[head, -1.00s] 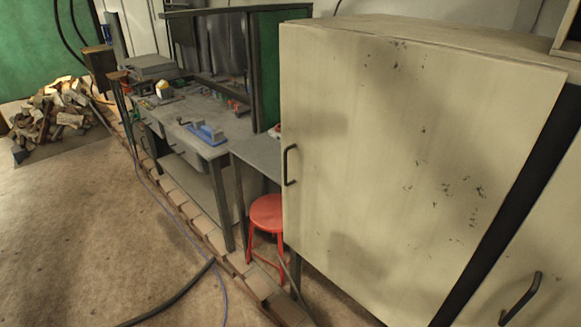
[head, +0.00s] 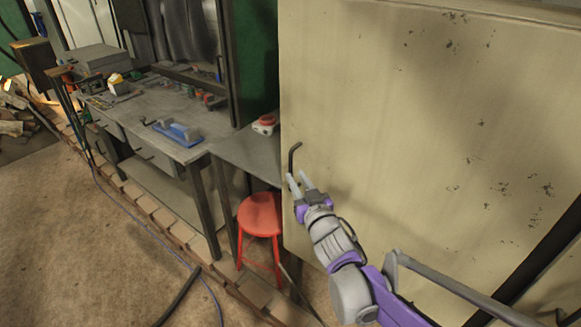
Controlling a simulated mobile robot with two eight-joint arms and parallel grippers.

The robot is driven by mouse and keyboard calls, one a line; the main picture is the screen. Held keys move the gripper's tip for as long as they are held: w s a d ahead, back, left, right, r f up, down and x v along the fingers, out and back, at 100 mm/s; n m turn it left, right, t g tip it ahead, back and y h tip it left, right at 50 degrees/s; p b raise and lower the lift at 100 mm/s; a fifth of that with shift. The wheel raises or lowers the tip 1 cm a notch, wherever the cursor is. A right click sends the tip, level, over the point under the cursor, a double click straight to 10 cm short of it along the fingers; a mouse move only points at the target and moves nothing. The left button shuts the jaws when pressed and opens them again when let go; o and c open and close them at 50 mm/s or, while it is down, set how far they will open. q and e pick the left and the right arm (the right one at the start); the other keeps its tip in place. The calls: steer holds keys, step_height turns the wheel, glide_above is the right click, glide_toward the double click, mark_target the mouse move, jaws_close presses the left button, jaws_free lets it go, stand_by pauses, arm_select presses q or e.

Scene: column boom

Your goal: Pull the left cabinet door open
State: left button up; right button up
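The left cabinet door (head: 400,110) is a large cream panel with dark specks, filling the right half of the head view. It looks closed. Its dark bar handle (head: 293,158) is near the door's left edge. My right gripper (head: 299,181) is at the handle's lower part, with two grey fingers pointing up at it. The fingers are a little apart, and the lower end of the handle is hidden behind them. I cannot tell whether they touch or grip the handle. My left gripper is not in view.
A red stool (head: 260,215) stands just left of the door, below a grey side table (head: 243,152). A workbench (head: 165,115) with tools is further left. A dark hose (head: 178,297) and a blue cable lie on the floor. The floor (head: 80,240) at front left is mostly clear.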

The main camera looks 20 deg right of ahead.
mark_target(291, 169)
steer(key=w, duration=0.5)
steer(key=shift+w+a, duration=0.25)
jaws_close()
stand_by(1.2)
